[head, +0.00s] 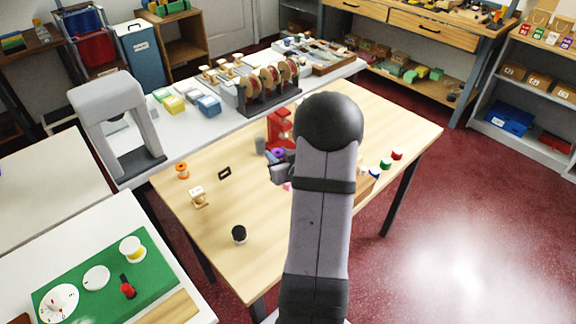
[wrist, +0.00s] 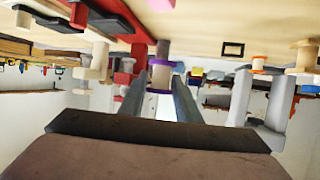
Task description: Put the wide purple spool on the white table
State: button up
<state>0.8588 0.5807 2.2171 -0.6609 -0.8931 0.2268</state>
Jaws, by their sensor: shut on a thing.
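A purple spool (head: 277,152) shows at my gripper (head: 276,164) in the head view, over the wooden table (head: 260,225). My arm hides part of this area. In the wrist view, the spool (wrist: 161,76), with purple rims and a paler middle, sits between the two grey fingers of my gripper (wrist: 159,88), which is shut on it. I cannot tell its exact height over the wood. White tabletops stand at left: one at front left (head: 92,214), one behind it (head: 50,172), and a long one at the back (head: 190,128).
A red stand (head: 279,128) and a grey cylinder (head: 260,145) are close to my gripper. An orange spool (head: 182,171), a black frame (head: 224,173), a wooden piece (head: 198,197) and a black-topped spool (head: 239,234) are at left on the wood. A green mat (head: 75,290) covers part of the front-left table.

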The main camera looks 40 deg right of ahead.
jog(key=shift+f, duration=1.7)
jog(key=shift+f, duration=2.05)
jog(key=shift+f, duration=0.15)
jog(key=o, duration=1.1)
jog(key=shift+o, duration=0.2)
